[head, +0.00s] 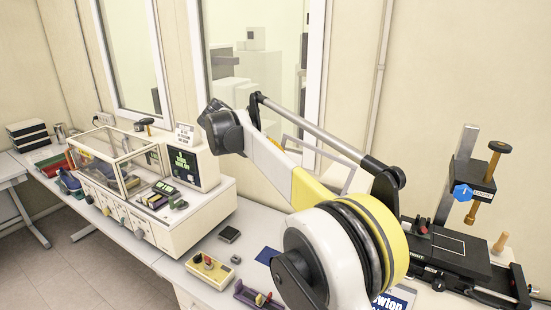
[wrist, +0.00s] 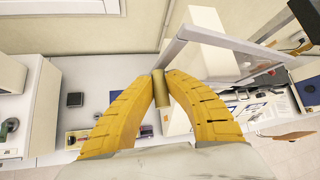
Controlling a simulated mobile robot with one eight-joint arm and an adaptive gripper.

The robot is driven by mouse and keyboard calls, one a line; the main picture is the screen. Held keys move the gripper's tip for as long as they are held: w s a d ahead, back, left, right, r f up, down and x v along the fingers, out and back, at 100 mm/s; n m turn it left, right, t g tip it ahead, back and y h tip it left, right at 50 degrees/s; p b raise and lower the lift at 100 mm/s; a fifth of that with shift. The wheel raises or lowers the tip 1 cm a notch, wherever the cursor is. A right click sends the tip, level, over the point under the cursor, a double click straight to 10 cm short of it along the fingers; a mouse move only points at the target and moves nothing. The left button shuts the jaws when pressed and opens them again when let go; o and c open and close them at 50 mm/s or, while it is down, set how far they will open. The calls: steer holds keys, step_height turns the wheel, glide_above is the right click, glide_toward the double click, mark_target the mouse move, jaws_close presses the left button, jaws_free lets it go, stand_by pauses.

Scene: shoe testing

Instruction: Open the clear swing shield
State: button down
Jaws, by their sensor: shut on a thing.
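The clear swing shield shows in the wrist view as a pale grey frame (wrist: 232,46) around a see-through pane. A brass-coloured cylindrical handle (wrist: 161,90) sits at its near corner. My gripper (wrist: 160,80) has its two yellow ribbed fingers closed on this handle, one on each side. In the head view, part of the shield's grey frame (head: 318,150) stands up behind my arm. My arm hides its lower part, and my gripper and the handle cannot be made out there.
A black test rig (head: 455,245) with a blue knob and a brown handle stands at the right. A cream machine with a clear box (head: 115,165) and a green-lit screen stands at the left. Small items, including a cream control box (head: 210,268), lie on the bench between.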

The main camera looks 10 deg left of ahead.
steer(key=c, duration=1.4)
jaws_free()
steer(key=shift+d, duration=0.15)
steer(key=shift+o, duration=0.2)
steer(key=shift+s+a+r, duration=0.1)
steer(key=shift+a+r, duration=0.05)
steer(key=shift+a, duration=0.05)
steer(key=v, duration=1.1)
steer(key=shift+s+r, duration=0.2)
steer(key=shift+r, duration=0.05)
